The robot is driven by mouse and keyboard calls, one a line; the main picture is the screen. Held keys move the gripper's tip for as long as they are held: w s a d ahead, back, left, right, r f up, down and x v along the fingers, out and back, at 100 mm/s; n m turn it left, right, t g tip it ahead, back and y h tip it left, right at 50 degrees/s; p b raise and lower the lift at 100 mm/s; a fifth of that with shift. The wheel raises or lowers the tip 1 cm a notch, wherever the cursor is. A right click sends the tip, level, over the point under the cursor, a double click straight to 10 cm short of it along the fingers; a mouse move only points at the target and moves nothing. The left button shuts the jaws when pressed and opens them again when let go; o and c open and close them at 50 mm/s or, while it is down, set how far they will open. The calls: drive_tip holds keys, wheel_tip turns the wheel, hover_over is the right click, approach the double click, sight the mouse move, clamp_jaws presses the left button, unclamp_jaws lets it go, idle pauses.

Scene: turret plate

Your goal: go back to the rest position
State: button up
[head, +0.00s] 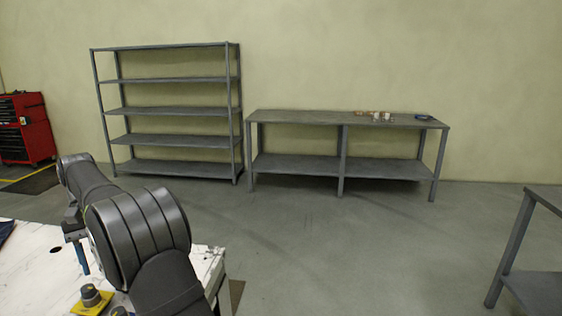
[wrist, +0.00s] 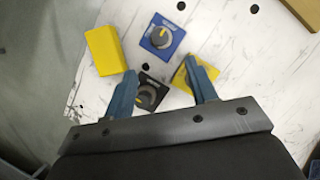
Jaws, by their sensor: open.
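My gripper (wrist: 162,70) is open, with its two blue fingers spread and nothing seen between the tips. It hangs above the white table (wrist: 235,60). In the wrist view, a blue plate with a round knob (wrist: 161,36) lies beyond the fingertips. A black plate with a knob (wrist: 148,94) lies between the fingers, partly hidden by the left one. A yellow plate (wrist: 182,78) is partly covered by the right finger. In the head view, my gripper (head: 80,245) is at the lower left, and a yellow plate with a dark knob (head: 78,309) lies below it.
A yellow block (wrist: 105,50) lies left of the blue plate. A tan object (wrist: 303,12) is at the wrist view's upper right. The white table (head: 35,265) has dark holes. Shelves (head: 170,109), a bench (head: 300,117) and a red tool cabinet (head: 38,140) stand far off across open floor.

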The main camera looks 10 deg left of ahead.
sight(117, 311)
drive_tip(key=x, duration=1.2)
drive_tip(key=shift+n, duration=0.5)
drive_tip(key=n+t, duration=0.1)
drive_tip(key=n, duration=0.1)
drive_tip(key=n+t+h, duration=0.1)
drive_tip(key=n, duration=0.1)
drive_tip(key=shift+s+a+n, duration=0.1)
drive_tip(key=shift+s+n, duration=0.05)
drive_tip(key=shift+n, duration=0.25)
drive_tip(key=n+t, duration=0.1)
drive_tip(key=n, duration=0.2)
drive_tip(key=n+t, duration=0.1)
drive_tip(key=n, duration=0.2)
drive_tip(key=shift+s+n+t, duration=0.15)
drive_tip(key=shift+n+t, duration=0.15)
drive_tip(key=shift+n, duration=0.1)
drive_tip(key=m+g, duration=0.1)
drive_tip(key=m, duration=0.2)
drive_tip(key=m+g, duration=0.1)
drive_tip(key=m, duration=0.2)
drive_tip(key=shift+w+m+g, duration=0.25)
drive_tip(key=shift+m+g, duration=0.05)
drive_tip(key=m+g, duration=0.1)
drive_tip(key=m, duration=0.1)
drive_tip(key=m+y, duration=0.1)
drive_tip(key=m, duration=0.2)
drive_tip(key=shift+m+g, duration=0.3)
drive_tip(key=shift+g, duration=0.1)
